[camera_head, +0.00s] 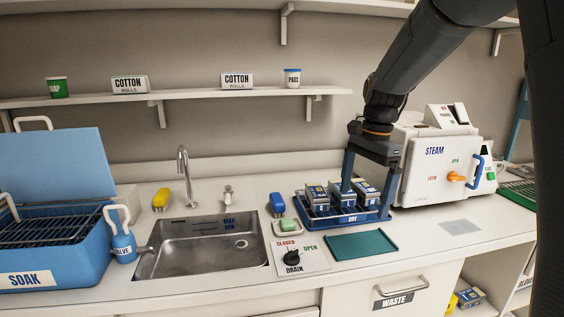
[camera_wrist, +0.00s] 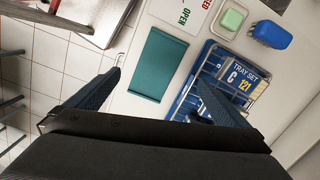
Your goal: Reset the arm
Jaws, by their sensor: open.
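My gripper (camera_head: 368,175) reaches down from my dark arm over the counter, beside the blue DRY tray (camera_head: 345,219). In the wrist view its two fingers (camera_wrist: 155,92) are spread wide with nothing between them. One finger overlaps the near edge of the DRY rack in that view; I cannot tell whether it touches. Several tray-set boxes (camera_head: 317,197) stand in the DRY rack. One box, marked C 121 (camera_wrist: 238,83), shows in the wrist view and is partly hidden by a finger.
A white STEAM unit (camera_head: 425,170) stands right of the gripper. A teal mat (camera_head: 361,245) lies bare in front. The sink (camera_head: 205,245), DRAIN knob (camera_head: 292,257), green soap (camera_head: 288,225) and open blue SOAK tub (camera_head: 55,240) lie left. A shelf (camera_head: 200,98) runs along the wall.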

